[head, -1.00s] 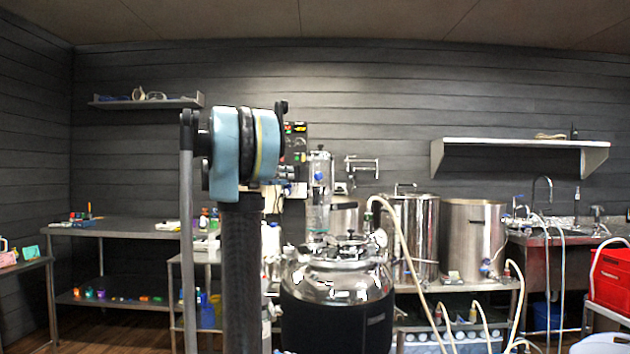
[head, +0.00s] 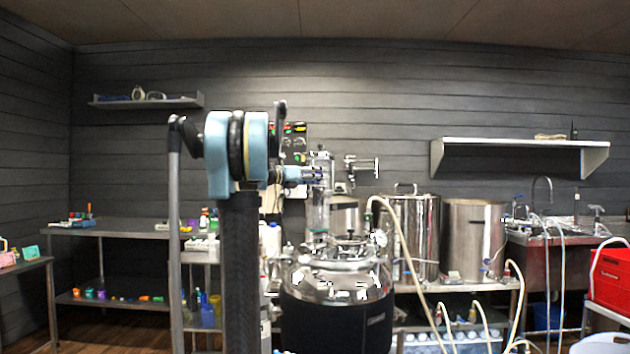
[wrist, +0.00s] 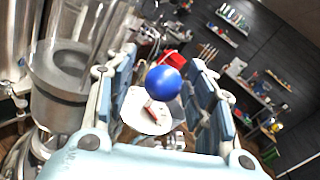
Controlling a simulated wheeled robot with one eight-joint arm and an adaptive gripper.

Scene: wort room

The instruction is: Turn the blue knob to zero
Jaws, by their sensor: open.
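The blue knob (wrist: 163,82) is a round, glossy blue ball in the wrist view. It shows between the two spread fingers of my gripper (wrist: 162,92), with a visible gap on both sides. In the head view my gripper (head: 318,175) is at the clear glass column (head: 320,212) above the steel vessel, and the knob is hidden behind its fingers. My gripper is open and holds nothing. I cannot make out any zero mark or scale near the knob.
A steel vessel with a black jacket (head: 335,318) stands below my gripper. Steel pots (head: 472,238) with hoses stand to the right. A control panel (head: 294,140) is on the wall behind. A steel table (head: 120,230) stands at the left.

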